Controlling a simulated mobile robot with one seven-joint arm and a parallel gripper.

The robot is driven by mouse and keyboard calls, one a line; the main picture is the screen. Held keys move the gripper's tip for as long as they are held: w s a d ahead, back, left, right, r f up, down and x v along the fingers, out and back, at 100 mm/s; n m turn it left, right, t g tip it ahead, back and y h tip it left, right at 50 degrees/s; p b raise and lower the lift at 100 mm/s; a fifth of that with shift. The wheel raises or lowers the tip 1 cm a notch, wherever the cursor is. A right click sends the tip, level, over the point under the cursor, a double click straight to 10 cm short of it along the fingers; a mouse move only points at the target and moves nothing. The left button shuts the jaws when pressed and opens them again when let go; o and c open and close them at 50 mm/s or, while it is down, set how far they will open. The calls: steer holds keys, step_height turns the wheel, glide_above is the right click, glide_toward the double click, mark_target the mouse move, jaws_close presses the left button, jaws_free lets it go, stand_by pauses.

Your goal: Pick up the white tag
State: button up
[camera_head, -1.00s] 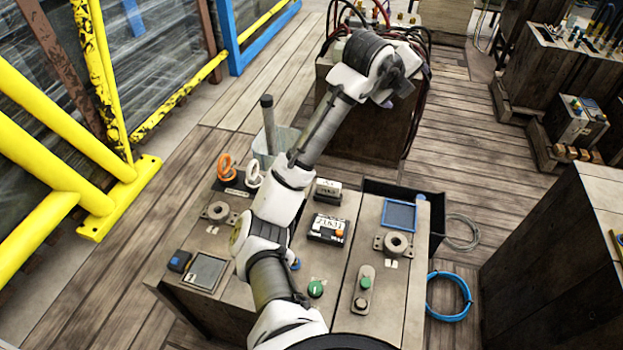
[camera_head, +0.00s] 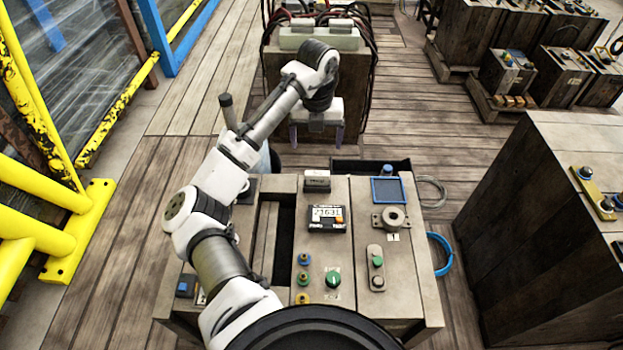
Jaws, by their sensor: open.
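I cannot make out the white tag now. A white looped piece beside an orange one, seen earlier at the console's back left, is out of sight, with my arm across that area. My gripper (camera_head: 316,137) hangs fingers down beyond the console's back edge, in front of a wooden cabinet. Its two fingers are apart, with nothing visible between them. The console (camera_head: 345,262) lies nearer to me than the gripper.
The console carries a numeric display (camera_head: 326,218), a green knob (camera_head: 333,279), a blue-framed panel (camera_head: 388,190) and a round ring fitting (camera_head: 393,217). A cabinet (camera_head: 319,84) with hoses stands behind. A yellow frame (camera_head: 75,225) is at left, a wooden block (camera_head: 530,200) at right.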

mark_target(317, 173)
steer(key=f+p, duration=0.2)
steer(key=f, duration=1.1)
steer(key=shift+d+p, duration=0.2)
steer(key=shift+p, duration=0.15)
steer(key=c, duration=1)
steer(key=shift+c, duration=0.3)
step_height(317, 173, up, 20)
steer(key=b, duration=0.2)
